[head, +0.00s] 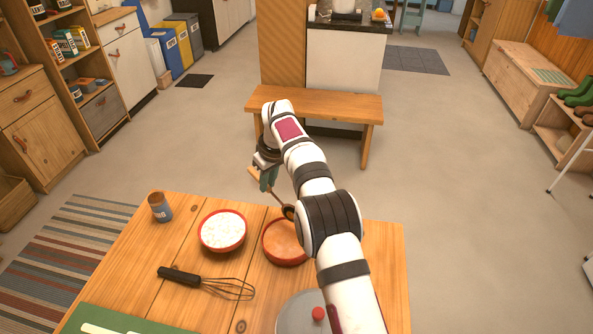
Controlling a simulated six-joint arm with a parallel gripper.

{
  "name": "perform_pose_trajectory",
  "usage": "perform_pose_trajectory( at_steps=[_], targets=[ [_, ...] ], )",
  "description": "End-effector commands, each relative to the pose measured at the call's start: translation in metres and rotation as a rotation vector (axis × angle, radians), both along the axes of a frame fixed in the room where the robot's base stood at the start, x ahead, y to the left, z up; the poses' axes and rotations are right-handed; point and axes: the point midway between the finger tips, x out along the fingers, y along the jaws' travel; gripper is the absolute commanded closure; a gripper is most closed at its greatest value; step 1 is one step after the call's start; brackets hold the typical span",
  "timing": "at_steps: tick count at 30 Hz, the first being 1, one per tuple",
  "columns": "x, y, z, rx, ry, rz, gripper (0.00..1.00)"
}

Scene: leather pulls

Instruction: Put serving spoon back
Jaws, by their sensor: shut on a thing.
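The serving spoon (277,198) hangs tilted from my gripper (268,182), with a light wooden handle end up and left and a dark round head down and right. My gripper is shut on it near the handle. The spoon's head is at the back edge of an orange-red bowl (269,251) in the picture, partly hidden by my arm. I cannot tell whether the head is above, in or behind this bowl.
A whisk (205,283), a green board (110,325) and a grey lid with a red knob (295,315) lie nearer. A bench (325,104) stands beyond.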

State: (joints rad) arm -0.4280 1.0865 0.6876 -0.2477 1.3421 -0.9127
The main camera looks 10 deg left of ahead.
Motion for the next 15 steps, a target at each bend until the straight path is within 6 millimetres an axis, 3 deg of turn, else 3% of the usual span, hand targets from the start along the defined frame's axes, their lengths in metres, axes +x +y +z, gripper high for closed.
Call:
perform_pose_trajectory(
  at_steps=[5, 9, 12, 15],
  targets=[
    [-0.079, 0.066, -0.016, -0.060, 0.035, 0.185, 1.00],
    [-0.164, 0.106, -0.031, -0.119, 0.058, 0.361, 1.00],
    [-0.221, 0.120, -0.040, -0.159, 0.068, 0.477, 1.00],
    [-0.265, 0.124, -0.046, -0.189, 0.075, 0.565, 1.00]
  ],
)
